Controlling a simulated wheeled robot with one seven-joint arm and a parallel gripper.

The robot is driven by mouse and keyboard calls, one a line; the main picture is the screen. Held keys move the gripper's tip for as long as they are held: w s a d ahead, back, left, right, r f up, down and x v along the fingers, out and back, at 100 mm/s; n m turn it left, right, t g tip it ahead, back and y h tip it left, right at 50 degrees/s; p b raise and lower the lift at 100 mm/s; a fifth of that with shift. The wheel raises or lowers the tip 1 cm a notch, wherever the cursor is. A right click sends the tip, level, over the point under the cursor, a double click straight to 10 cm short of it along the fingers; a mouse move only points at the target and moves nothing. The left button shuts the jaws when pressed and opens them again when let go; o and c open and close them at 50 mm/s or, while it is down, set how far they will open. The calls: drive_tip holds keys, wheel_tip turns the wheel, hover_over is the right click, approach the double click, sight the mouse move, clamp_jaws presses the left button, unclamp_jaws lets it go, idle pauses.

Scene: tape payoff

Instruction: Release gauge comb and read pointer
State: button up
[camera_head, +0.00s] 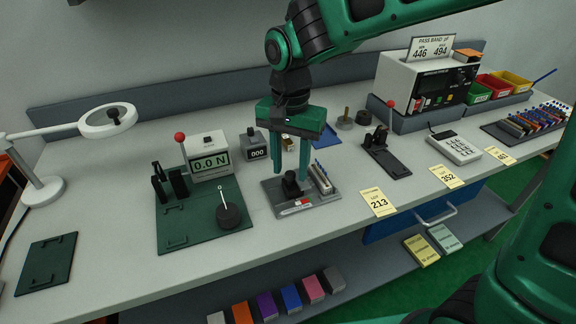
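My green gripper (290,180) hangs down over a small grey fixture plate (272,202) in the middle of the bench. Its two fingers are apart, with a gap between them. A black knob or post (291,187) on the plate shows between and just below the fingertips; I cannot tell whether either finger touches it. A pale comb-like block (321,178) stands at the plate's right side, beside the right finger. A white strip with a red mark (297,206), perhaps the pointer scale, lies at the plate's front; its reading is too small to tell.
A dark green board (200,235) with a force display (210,158) reading 0.0 N and a red-knobbed lever stands left. A small counter (255,151) reads 000. A black lever fixture (383,155), yellow lot cards (377,202) and a keypad (454,147) are right.

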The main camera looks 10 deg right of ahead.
sight(295, 182)
drive_tip(key=shift+f, duration=0.4)
drive_tip(key=shift+c, duration=0.3)
clamp_jaws()
drive_tip(key=shift+w+d, duration=0.2)
drive_tip(key=shift+d, duration=0.45)
drive_tip(key=shift+o, duration=0.3)
unclamp_jaws()
drive_tip(key=shift+r, duration=0.1)
wheel_tip(295, 182, up, 11)
drive_tip(key=shift+f, duration=0.2)
